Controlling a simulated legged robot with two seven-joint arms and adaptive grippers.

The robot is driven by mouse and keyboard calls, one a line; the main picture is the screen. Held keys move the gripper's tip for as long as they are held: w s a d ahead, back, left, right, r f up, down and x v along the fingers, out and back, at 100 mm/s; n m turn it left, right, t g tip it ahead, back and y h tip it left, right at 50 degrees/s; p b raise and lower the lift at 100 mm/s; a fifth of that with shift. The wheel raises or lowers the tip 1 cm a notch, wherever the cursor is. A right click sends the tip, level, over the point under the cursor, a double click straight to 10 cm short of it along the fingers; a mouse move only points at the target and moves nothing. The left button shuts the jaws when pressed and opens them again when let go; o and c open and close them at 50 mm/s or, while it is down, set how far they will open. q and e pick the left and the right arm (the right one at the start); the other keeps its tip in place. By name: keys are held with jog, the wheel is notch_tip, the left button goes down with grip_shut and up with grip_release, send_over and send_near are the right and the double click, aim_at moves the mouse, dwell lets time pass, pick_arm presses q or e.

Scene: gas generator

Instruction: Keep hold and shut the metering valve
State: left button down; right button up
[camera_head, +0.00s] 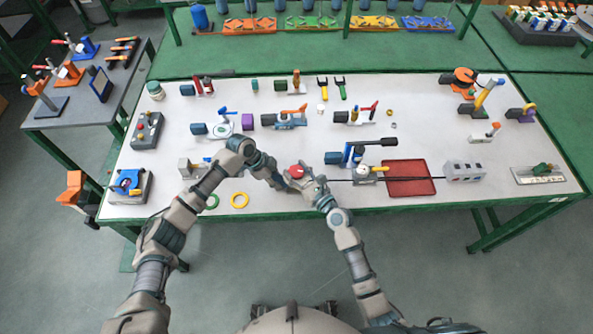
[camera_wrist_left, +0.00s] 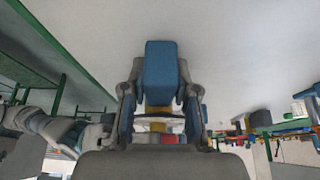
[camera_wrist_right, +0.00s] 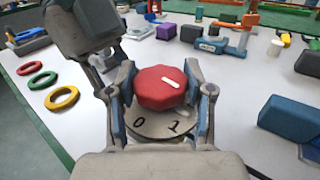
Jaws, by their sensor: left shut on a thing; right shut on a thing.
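The metering valve shows a red faceted knob (camera_wrist_right: 160,88) with a white pointer, over a grey dial (camera_wrist_right: 150,122) marked 0 and 1. The pointer slants right and slightly down, nearer the 1 side. The knob also shows in the head view (camera_head: 296,171), above the table's front part. My right gripper (camera_wrist_right: 160,100) has its fingers on both sides of the knob. My left gripper (camera_head: 284,182) is just left of it, shut on a blue block (camera_wrist_left: 160,75), which looks like the valve's body. The join between block and dial is hidden.
The white table (camera_head: 270,150) bears several valves and tools behind my grippers. A green ring and a yellow ring (camera_head: 239,200) lie to the left. A blue-handled valve (camera_head: 354,152) and a red tray (camera_head: 408,178) lie to the right.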

jog(key=shift+m+t+h, duration=1)
jog(key=shift+m+h, duration=0.4)
jog(key=shift+h, duration=0.9)
jog(key=o, duration=1.2)
jog(key=v, duration=1.2)
jog(key=shift+f, duration=0.15)
